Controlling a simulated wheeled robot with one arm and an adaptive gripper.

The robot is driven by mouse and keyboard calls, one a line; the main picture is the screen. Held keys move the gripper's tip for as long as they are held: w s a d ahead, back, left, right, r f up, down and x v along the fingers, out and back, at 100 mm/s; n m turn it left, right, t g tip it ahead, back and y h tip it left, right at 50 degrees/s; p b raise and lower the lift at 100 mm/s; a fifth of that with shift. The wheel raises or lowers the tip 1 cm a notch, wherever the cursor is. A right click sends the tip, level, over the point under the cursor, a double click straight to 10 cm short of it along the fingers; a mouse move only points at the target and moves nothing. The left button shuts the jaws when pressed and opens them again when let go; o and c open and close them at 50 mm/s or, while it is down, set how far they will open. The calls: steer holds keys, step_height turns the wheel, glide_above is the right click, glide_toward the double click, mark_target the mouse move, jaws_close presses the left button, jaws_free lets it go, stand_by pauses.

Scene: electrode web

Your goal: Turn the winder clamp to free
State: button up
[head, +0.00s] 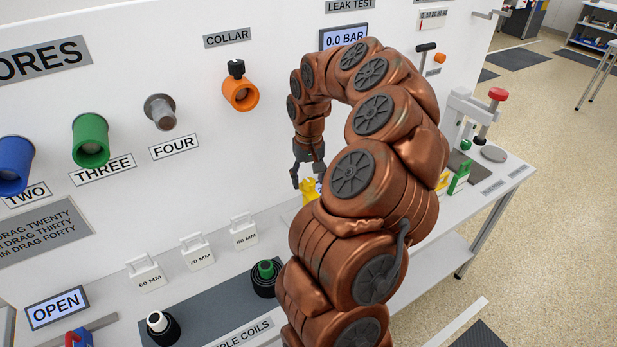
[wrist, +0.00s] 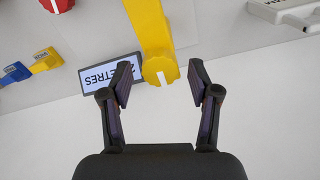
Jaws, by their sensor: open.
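In the wrist view a round yellow knob (wrist: 161,71) with a white pointer mark sits at the end of a yellow bar (wrist: 152,25). No label names it, so I cannot tell for sure that it is the winder clamp. My gripper (wrist: 160,83) is open, with its fingertips on either side of the knob and a gap on both sides. How far the knob lies beyond the tips is unclear. In the head view my gripper (head: 308,176) points down just above a yellow part (head: 309,193), which my arm partly hides.
A display reading METRES (wrist: 111,73) lies beside the knob, close to the left finger. A pale handled block (wrist: 285,12) is at upper right. The white surface below is clear.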

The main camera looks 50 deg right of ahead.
jaws_close()
stand_by(0.3)
